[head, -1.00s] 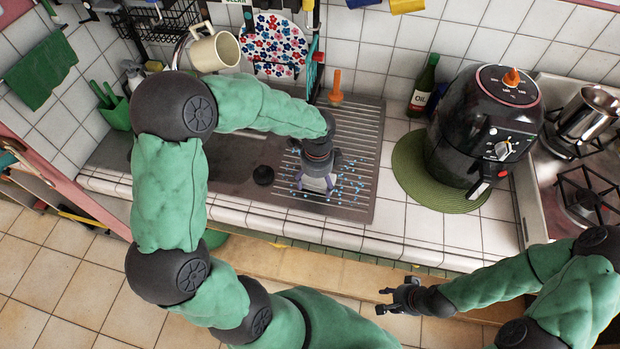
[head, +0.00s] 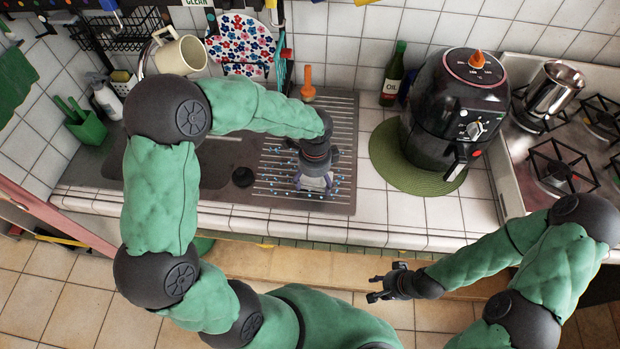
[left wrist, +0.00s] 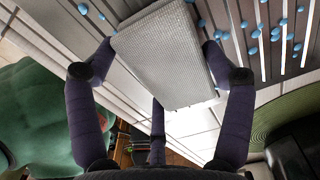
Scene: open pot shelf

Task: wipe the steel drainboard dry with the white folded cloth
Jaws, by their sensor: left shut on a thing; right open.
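The steel drainboard (head: 343,130) is a ribbed panel at the right of the sink. Blue water drops lie on its front part around the cloth; several show in the left wrist view (left wrist: 276,30). My left gripper (head: 314,178) is shut on the white folded cloth (head: 312,185), over the front of the drainboard. In the left wrist view the cloth (left wrist: 165,55) is a flat grey-white pad between the fingers. I cannot tell how firmly it touches the steel. My right gripper (head: 380,286) is open and empty in front of the counter.
A black air fryer (head: 450,115) stands on a green round mat (head: 392,165) right of the drainboard. A black plug (head: 243,177) lies left of the cloth.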

